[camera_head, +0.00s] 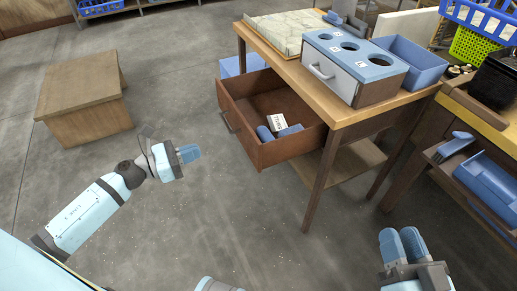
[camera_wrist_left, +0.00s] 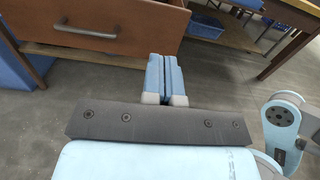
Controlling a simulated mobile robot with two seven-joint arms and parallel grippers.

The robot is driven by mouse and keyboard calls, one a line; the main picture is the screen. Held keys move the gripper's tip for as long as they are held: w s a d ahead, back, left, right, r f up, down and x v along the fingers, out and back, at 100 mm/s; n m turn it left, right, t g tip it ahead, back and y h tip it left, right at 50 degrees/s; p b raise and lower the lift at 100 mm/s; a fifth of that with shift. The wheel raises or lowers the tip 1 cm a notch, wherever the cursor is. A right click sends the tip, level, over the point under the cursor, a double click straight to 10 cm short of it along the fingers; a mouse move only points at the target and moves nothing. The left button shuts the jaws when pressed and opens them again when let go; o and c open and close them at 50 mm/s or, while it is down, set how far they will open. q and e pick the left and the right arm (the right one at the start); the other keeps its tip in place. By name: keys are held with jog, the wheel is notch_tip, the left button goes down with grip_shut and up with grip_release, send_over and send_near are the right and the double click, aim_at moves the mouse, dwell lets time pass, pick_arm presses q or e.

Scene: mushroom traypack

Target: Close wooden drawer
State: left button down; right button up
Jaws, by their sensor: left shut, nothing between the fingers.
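The wooden drawer (camera_head: 262,152) is pulled well out from under the wooden table, its inside open to view. Its metal handle (camera_head: 226,122) is on the front panel at the left. Blue items (camera_head: 265,134) and a small white labelled box (camera_head: 279,122) lie inside. My left gripper (camera_head: 189,153) is shut and empty, in front of the drawer and apart from it. In the left wrist view, the drawer front (camera_wrist_left: 150,22) and handle (camera_wrist_left: 85,30) show beyond the shut fingers (camera_wrist_left: 165,78). My right gripper (camera_head: 402,243) is at the lower right, away from the drawer, its fingers together.
The table (camera_head: 345,116) carries a grey-blue box with round holes (camera_head: 372,93), a blue bin (camera_head: 410,62) and a patterned board (camera_head: 285,30). A low wooden box (camera_head: 85,95) stands on the floor at left. The floor before the drawer is clear.

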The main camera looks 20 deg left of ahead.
aim_at(250, 133)
pick_arm(q)
jog(key=b+x, duration=0.1)
jog(key=x, duration=1.2)
jog(key=shift+w+d, duration=0.4)
jog(key=p+x, duration=0.1)
jog(key=x, duration=0.7)
jog(key=shift+w+d, duration=0.1)
jog(key=x, duration=0.9)
jog(key=shift+d+f, duration=0.1)
jog(key=shift+w+d, duration=0.45)
